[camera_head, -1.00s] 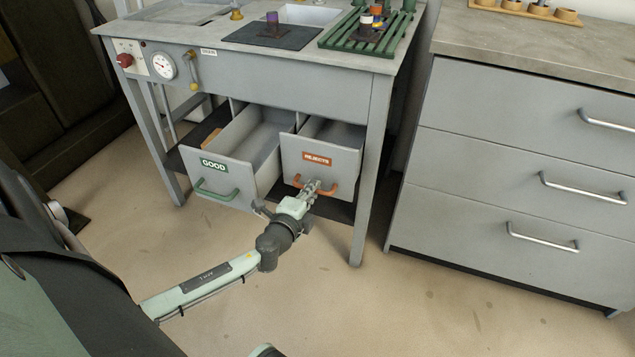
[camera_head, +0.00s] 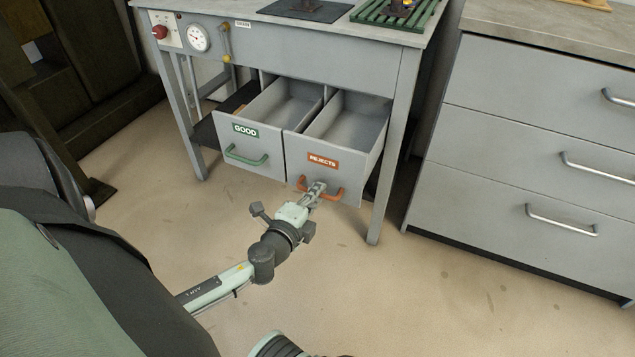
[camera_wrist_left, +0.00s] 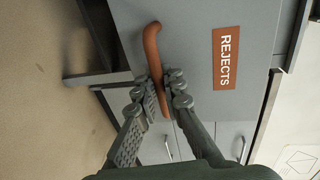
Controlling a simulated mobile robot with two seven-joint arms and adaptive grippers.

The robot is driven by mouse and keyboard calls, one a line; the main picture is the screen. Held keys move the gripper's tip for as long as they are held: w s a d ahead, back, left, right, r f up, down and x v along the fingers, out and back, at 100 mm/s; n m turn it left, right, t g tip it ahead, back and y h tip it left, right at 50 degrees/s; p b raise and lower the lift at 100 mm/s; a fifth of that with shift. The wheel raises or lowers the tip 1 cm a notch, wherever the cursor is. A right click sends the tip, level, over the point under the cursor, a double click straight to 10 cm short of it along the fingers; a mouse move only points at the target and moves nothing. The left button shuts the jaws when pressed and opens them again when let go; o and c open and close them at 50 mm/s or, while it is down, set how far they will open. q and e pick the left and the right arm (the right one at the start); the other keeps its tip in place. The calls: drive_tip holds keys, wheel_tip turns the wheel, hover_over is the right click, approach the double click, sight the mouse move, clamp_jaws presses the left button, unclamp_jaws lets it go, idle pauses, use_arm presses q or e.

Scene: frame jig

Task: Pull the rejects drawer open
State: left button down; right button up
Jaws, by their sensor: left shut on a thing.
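The rejects drawer (camera_head: 340,147) is a grey drawer with an orange label reading REJECTS, under the grey bench. It stands pulled out, its empty-looking inside showing, its front about level with the good drawer's front. Its orange handle (camera_head: 322,192) is on the lower front. My left gripper (camera_head: 316,188) is shut on this handle. In the left wrist view the fingers (camera_wrist_left: 162,95) close around the orange handle (camera_wrist_left: 152,55), beside the REJECTS label (camera_wrist_left: 226,58). My right gripper is not in view.
The good drawer (camera_head: 240,148), with a green handle (camera_head: 246,157), is also open, just left. A bench leg (camera_head: 391,165) stands close on the right. A grey cabinet (camera_head: 520,150) with several silver handles stands further right. Floor (camera_head: 340,290) in front is clear.

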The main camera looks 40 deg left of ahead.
use_arm(q)
drive_tip(key=c, duration=1.9)
unclamp_jaws()
drive_tip(key=v, duration=1.2)
